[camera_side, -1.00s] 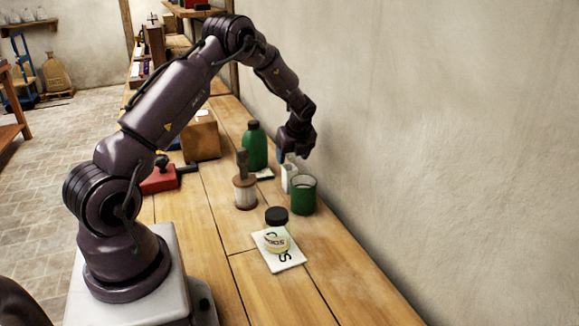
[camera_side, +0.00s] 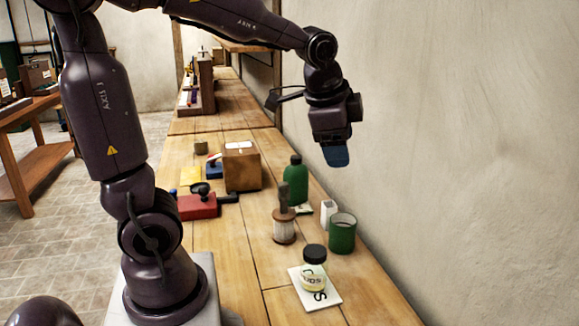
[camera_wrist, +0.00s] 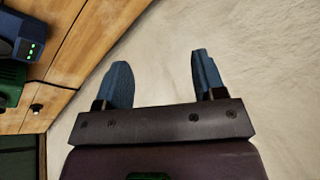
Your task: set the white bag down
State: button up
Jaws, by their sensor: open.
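The white bag (camera_side: 328,212) is small and stands upright on the wooden bench, between the green bottle and the green cup. My gripper (camera_side: 336,158) is well above it in the side view, apart from it, with blue fingers pointing down. In the wrist view the two blue fingers (camera_wrist: 160,80) are spread, with only pale wall behind the gap. The gripper is open and empty. The bag is not seen in the wrist view.
A green cup (camera_side: 342,235), green bottle (camera_side: 295,183) and brush-like wooden tool (camera_side: 284,225) stand close around the bag. A black-lidded jar (camera_side: 314,262) sits on a white card (camera_side: 327,298) nearer. A cardboard box (camera_side: 242,168) and red tool (camera_side: 197,206) lie left. The wall is close on the right.

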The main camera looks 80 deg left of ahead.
jog(key=s+d+n+t+h, duration=0.1)
jog(key=s+d+n+h, duration=0.1)
jog(key=s+d+n, duration=0.4)
jog(key=s+d, duration=0.2)
jog(key=s, duration=0.3)
jog(key=shift+t, duration=0.3)
dwell(0.3)
